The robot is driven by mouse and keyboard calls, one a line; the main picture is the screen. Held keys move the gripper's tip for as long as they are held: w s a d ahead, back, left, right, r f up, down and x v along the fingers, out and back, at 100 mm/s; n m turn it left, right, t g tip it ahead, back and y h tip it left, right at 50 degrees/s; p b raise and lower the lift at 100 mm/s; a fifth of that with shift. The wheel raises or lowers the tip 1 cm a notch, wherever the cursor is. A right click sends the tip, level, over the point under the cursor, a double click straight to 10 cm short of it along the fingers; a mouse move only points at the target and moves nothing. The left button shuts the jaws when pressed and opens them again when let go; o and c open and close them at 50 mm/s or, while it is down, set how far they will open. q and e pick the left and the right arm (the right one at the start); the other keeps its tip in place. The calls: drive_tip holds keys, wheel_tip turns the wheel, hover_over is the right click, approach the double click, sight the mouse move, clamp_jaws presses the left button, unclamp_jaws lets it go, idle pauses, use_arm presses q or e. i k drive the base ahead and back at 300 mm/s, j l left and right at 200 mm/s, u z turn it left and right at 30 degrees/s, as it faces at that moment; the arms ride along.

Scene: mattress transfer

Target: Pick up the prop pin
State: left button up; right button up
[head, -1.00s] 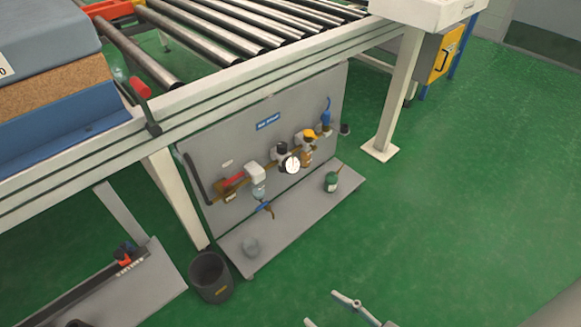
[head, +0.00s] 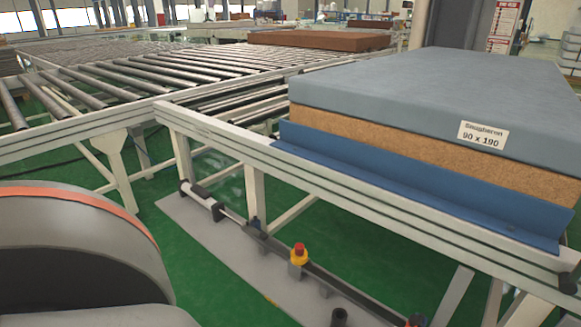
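I cannot make out a prop pin for certain in the head view. Neither of my grippers shows. A large grey rounded part with an orange band fills the lower left, likely a link of my arm, and hides the floor behind it. A mattress stack with a grey-blue top (head: 400,88), a cork-brown layer (head: 400,137) and a blue base (head: 400,187) lies on the near conveyor frame (head: 380,220). Its white label reads 90 x 190.
Below the frame, a low grey plate (head: 215,235) carries a long cylinder mechanism (head: 232,215) and a red-topped yellow button (head: 299,254). A roller conveyor (head: 130,75) extends behind left, with a brown slab (head: 320,38) farther back. Green floor shows between the legs.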

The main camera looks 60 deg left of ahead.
sight(299, 248)
drive_tip(key=u, duration=1.45)
